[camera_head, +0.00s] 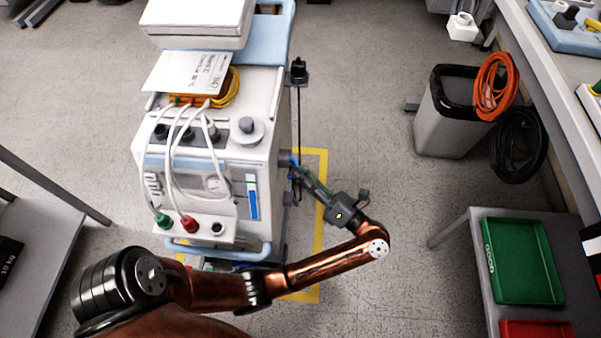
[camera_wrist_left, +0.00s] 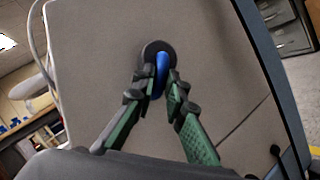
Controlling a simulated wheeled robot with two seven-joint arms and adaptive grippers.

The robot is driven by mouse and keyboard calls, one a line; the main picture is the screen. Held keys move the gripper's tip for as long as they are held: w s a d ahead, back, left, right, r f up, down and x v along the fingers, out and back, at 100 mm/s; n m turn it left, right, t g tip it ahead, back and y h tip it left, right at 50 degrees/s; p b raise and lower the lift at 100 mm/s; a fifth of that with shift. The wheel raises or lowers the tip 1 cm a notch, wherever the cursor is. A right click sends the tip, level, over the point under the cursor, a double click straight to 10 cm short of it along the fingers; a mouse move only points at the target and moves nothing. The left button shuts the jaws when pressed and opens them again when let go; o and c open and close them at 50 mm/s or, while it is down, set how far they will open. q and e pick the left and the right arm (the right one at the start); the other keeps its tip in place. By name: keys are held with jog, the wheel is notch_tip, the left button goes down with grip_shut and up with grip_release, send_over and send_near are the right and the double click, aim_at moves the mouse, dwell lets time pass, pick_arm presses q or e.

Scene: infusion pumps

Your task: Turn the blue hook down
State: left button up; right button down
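The blue hook (camera_wrist_left: 161,72) sticks out from a dark round mount on the flat grey side panel of the pump machine. In the wrist view it stands close to upright, leaning slightly. My left gripper (camera_wrist_left: 161,86) has one fingertip on each side of the hook, closed in on it. In the head view the left gripper (camera_head: 300,172) reaches the right side of the white machine (camera_head: 262,125), where a bit of blue shows at the fingertips. The hook's lower part is partly hidden between the fingers. My right gripper does not show.
A grey bin (camera_head: 450,125) with orange and black cable coils stands to the right. A side table with a green tray (camera_head: 522,262) is at the lower right. A grey table (camera_head: 40,240) is at the left. The floor between machine and bin is clear.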

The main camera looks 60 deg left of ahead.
pick_arm(q)
grip_shut()
jog(key=shift+w+a+f+n+g+y, duration=0.15)
jog(key=shift+n+g, duration=0.25)
jog(key=shift+n, duration=0.25)
jog(key=shift+w+a+f+n+g+y, duration=0.1)
jog(key=shift+n+g, duration=0.3)
jog(key=shift+n, duration=0.3)
jog(key=shift+w+a+f+n+g+y, duration=0.15)
jog(key=shift+n+g, duration=0.25)
jog(key=shift+n, duration=0.25)
jog(key=shift+s+r, duration=0.1)
jog(key=o, duration=0.6)
grip_release()
jog(key=shift+d, duration=0.1)
jog(key=v, duration=0.7)
jog(key=shift+d, duration=0.2)
